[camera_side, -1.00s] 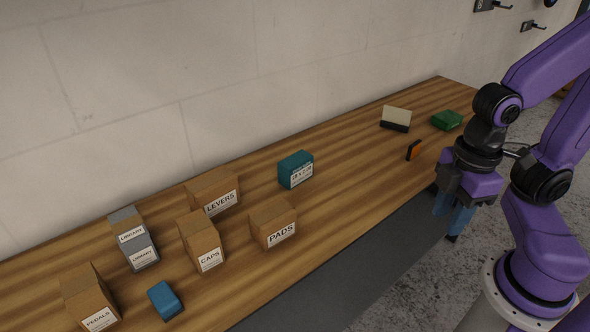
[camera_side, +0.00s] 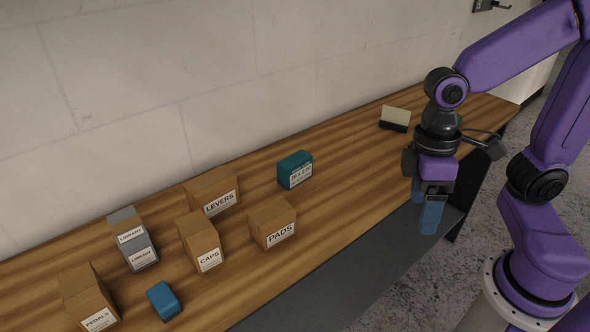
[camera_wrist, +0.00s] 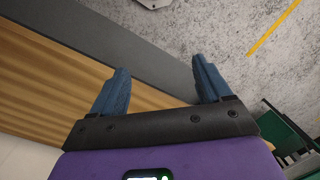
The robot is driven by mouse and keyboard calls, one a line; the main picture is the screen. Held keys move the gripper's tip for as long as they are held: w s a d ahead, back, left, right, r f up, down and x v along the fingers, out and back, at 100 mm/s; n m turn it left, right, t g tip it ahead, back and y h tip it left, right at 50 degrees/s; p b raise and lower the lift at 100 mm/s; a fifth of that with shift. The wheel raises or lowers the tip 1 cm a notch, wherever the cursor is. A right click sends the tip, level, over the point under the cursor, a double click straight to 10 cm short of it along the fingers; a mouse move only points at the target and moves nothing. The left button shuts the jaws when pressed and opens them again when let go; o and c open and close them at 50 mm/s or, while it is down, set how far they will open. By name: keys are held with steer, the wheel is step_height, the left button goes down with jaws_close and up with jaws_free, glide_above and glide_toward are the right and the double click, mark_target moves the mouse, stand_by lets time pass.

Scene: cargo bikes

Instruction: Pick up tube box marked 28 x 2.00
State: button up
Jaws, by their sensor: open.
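The teal tube box (camera_side: 295,170) stands on the wooden bench in the side view, toward the wall and right of the PADS box. Its white label faces the camera; the print is small and appears to read 28 x 2.00. My gripper (camera_side: 426,208) is open and empty at the front edge of the bench, well to the right of the teal box. In the wrist view my gripper (camera_wrist: 160,82) shows two blue fingers spread apart with nothing between them. The teal box is not in the wrist view.
Cartons marked PADS (camera_side: 272,224), LEVERS (camera_side: 212,190), CAPS (camera_side: 200,240) and PEDALS (camera_side: 90,295) stand left of the teal box. A cream-and-black object (camera_side: 395,118) lies behind my gripper.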

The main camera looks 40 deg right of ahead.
steer(key=w+a+m+g+y, duration=0.2)
steer(key=w+a+m+g, duration=0.1)
steer(key=w+m, duration=0.65)
steer(key=m+t+y, duration=0.3)
steer(key=m+y, duration=0.8)
steer(key=m, duration=0.5)
glide_toward(300, 156)
steer(key=x, duration=0.6)
steer(key=shift+a+f, duration=0.2)
steer(key=shift+f, duration=0.25)
steer(key=shift+r+x, duration=0.15)
steer(key=shift+x, duration=1.15)
steer(key=shift+r+x, duration=0.15)
steer(key=shift+x, duration=1.2)
steer(key=shift+a, duration=0.1)
steer(key=c, duration=1.2)
steer(key=shift+o, duration=0.2)
